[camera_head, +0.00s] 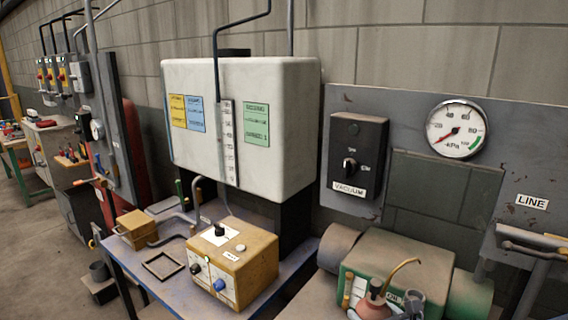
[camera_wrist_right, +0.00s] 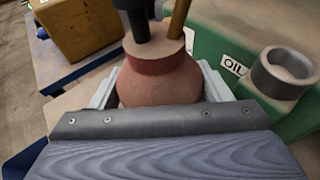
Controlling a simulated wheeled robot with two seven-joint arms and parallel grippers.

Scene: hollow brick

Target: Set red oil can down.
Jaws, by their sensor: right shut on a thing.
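The red oil can (camera_head: 373,306) is at the bottom edge of the head view, with a dark cap and a thin brass spout rising to the right. In the right wrist view its round, dull red body (camera_wrist_right: 158,80) fills the middle. My right gripper (camera_wrist_right: 160,90) is shut on the can, one pale finger on each side of the body. In the head view only small parts of its fingers show at the bottom edge. The can's base is hidden, so I cannot tell whether it touches a surface. My left gripper is not in view.
A green box (camera_head: 399,262) with an OIL label stands behind the can, with a grey ring-shaped neck (camera_wrist_right: 285,72) on the right. A yellow control box (camera_head: 233,262) sits on the blue bench (camera_head: 150,283) to the left. A vacuum switch (camera_head: 358,155) and gauge hang on the wall panel.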

